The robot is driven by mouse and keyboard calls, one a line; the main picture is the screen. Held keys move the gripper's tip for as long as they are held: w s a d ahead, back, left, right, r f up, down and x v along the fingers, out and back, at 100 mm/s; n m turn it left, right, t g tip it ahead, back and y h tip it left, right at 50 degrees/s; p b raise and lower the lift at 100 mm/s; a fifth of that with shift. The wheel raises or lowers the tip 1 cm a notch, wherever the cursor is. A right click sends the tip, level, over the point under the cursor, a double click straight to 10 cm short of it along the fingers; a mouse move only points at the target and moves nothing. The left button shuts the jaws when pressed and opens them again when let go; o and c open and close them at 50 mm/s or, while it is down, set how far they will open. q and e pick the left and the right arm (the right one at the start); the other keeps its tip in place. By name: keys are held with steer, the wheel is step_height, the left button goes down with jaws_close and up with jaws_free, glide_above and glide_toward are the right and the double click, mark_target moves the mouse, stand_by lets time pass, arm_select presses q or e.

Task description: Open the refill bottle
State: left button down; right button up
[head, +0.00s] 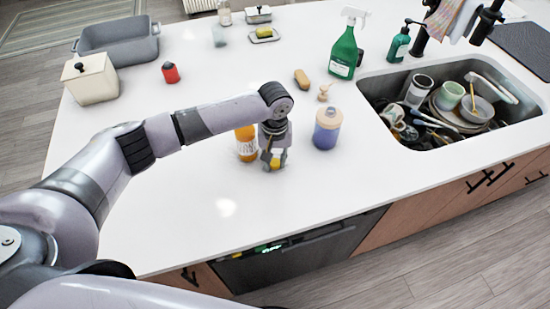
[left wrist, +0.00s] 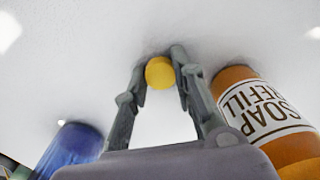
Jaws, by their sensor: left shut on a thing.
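The refill bottle (head: 246,147) is orange with a white label and stands upright on the white counter, just left of my left gripper in the head view. In the left wrist view the bottle (left wrist: 262,105) shows its "SOAP REFILL" label, to the right of the fingers. My left gripper (head: 274,164) points down and is shut on a small round yellow cap (left wrist: 160,72), apart from the bottle. The cap (head: 275,163) shows low between the fingertips, near the counter. The bottle's mouth is too small to make out. My right gripper is not in view.
A blue bottle with a tan lid (head: 327,128) stands right of the gripper. A green spray bottle (head: 345,52) stands behind, near the sink (head: 372,88) full of dishes. A red jar (head: 170,72) stands farther left. The counter in front is clear.

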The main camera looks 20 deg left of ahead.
arm_select(q)
steer(key=shift+f, duration=0.1)
steer(key=c, duration=1.3)
jaws_free()
steer(key=shift+c, duration=0.2)
